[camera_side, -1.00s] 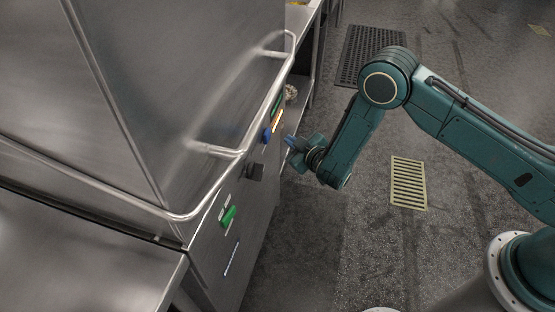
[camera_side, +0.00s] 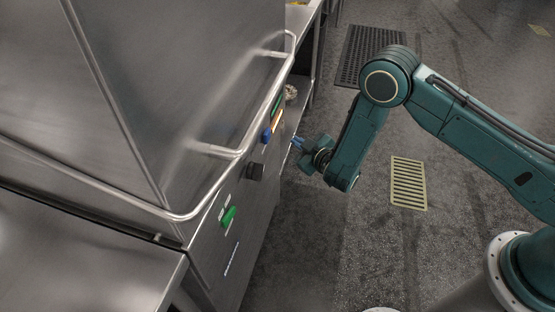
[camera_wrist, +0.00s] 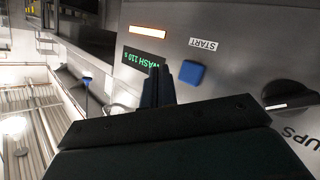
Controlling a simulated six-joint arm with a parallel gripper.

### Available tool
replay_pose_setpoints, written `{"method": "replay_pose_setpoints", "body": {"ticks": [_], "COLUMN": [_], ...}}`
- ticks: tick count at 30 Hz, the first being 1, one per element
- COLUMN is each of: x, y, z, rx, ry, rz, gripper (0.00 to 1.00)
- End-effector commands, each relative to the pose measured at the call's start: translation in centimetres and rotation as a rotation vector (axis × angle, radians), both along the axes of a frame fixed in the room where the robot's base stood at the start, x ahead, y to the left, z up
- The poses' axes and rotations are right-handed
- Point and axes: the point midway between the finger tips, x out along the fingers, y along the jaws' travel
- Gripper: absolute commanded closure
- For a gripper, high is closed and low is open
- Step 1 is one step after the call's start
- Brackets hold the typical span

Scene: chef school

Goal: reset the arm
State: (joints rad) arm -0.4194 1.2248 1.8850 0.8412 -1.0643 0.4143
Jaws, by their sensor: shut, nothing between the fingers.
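My gripper (camera_side: 296,143) is shut and empty, just in front of the control panel of a steel machine (camera_side: 110,90) in the side view. A small gap shows between the fingertips and the panel. In the wrist view my gripper (camera_wrist: 158,84) points at the panel, beside a blue button (camera_wrist: 191,73) labelled START. The blue button (camera_side: 266,135) also shows in the side view. A green display (camera_wrist: 144,57) reads "WASH 110" and another character. A lit orange bar (camera_wrist: 148,32) sits near it. A black knob (camera_wrist: 290,95) is at the right.
A bent tubular handle (camera_side: 215,151) sticks out from the machine, close to my gripper's left. A green switch (camera_side: 228,216) is lower on the panel. A steel counter (camera_side: 80,260) is at the front left. The floor right of the machine is open, with a yellow grate (camera_side: 408,184).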

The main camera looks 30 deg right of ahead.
Motion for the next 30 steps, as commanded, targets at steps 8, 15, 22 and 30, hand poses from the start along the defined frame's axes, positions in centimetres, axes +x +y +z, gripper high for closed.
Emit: {"method": "replay_pose_setpoints", "body": {"ticks": [8,15,22,30], "x": [0.6,1.4,0.9,-1.1], "y": [-1.1,-3.7,-6.6,-9.5], "z": [2.2,7.0,12.3,17.7], "rx": [0.015,0.055,0.108,0.176], "ry": [0.006,0.036,0.088,0.164], "rz": [-0.050,-0.167,-0.285,-0.392], "gripper": [1.00,1.00,1.00,1.00]}}
